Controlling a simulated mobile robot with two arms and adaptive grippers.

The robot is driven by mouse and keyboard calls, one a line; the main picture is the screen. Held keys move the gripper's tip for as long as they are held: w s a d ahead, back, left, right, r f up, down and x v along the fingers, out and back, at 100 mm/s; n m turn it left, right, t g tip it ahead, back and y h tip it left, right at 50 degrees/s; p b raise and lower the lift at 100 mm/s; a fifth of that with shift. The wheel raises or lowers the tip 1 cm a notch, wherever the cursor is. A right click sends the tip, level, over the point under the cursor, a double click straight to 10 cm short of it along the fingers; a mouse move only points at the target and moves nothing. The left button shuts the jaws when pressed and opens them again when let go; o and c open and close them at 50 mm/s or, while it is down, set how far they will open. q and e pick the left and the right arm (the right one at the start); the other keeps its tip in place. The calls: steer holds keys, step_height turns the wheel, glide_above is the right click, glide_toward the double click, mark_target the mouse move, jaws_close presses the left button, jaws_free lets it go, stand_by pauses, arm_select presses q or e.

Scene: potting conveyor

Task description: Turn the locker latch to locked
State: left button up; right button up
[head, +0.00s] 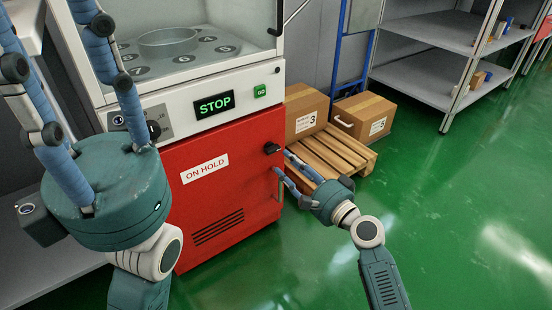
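The red locker (222,190) has an "ON HOLD" label and vent slots on its front. Its latch (272,148) is a small black knob near the upper right corner of the door. The knob looks roughly level, but its exact setting is too small to read. My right gripper (282,161) is open, with two blue fingers apart and their tips just right of and below the latch. I cannot tell whether a tip touches it. My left gripper (44,14) is open and empty at the left, close to the camera, fingers pointing up.
Above the locker are a green-lit STOP display (214,105), a small GO sign (260,91) and a glass-fronted chamber. A wooden pallet (335,152) with cardboard boxes (305,112) stands behind my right gripper. Metal shelves (425,90) stand at the back right. The green floor at right is clear.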

mark_target(272, 149)
steer(key=b+x, duration=0.2)
steer(key=x, duration=0.4)
steer(key=shift+w+a, duration=0.25)
steer(key=shift+w, duration=0.05)
steer(key=shift+f, duration=0.15)
steer(key=c, duration=1)
